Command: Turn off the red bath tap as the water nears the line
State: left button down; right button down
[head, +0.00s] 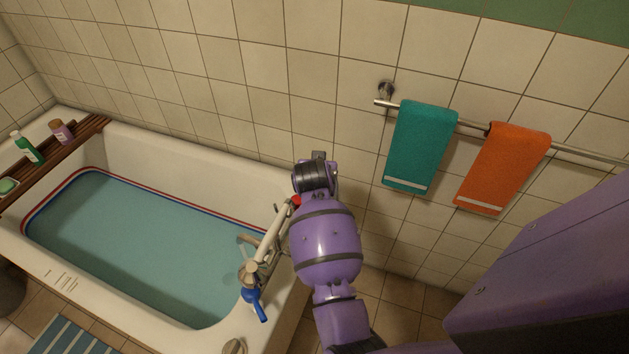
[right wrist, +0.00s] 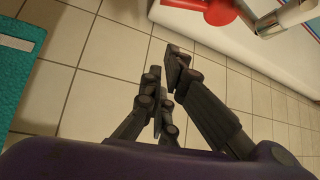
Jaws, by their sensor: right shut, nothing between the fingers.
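The red bath tap (head: 296,200) shows as a small red patch at the tub's wall side, mostly hidden behind my right arm. In the right wrist view its red handle (right wrist: 222,10) is at the top, cut by the frame edge, beyond and apart from my fingers. My right gripper (right wrist: 165,76) is shut and empty above the floor tiles. In the head view its fingers are hidden by my wrist. The bath water (head: 145,245) is blue-green and stands close below the striped line (head: 75,176) of red, white and blue. My left gripper is out of view.
A blue tap handle (head: 254,302) is at the tub's near end. A wooden rack (head: 75,142) with bottles crosses the far end. Teal (head: 420,146) and orange (head: 503,166) towels hang on a wall rail. The tub rim (head: 190,150) and tiled wall are close to my right arm.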

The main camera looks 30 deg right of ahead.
jog(key=b+x, duration=0.1)
jog(key=x, duration=0.8)
jog(key=s+a, duration=0.1)
jog(key=s+a+p, duration=0.1)
jog(key=s, duration=0.1)
jog(key=s+p, duration=0.1)
jog(key=shift+s+a+f, duration=0.4)
jog(key=shift+s+a, duration=0.1)
jog(key=shift+s, duration=0.1)
jog(key=shift+w+f, duration=0.1)
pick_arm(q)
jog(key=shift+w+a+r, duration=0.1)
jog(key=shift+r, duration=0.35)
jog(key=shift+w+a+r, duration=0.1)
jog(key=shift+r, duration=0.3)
pick_arm(e)
jog(key=v, duration=1.2)
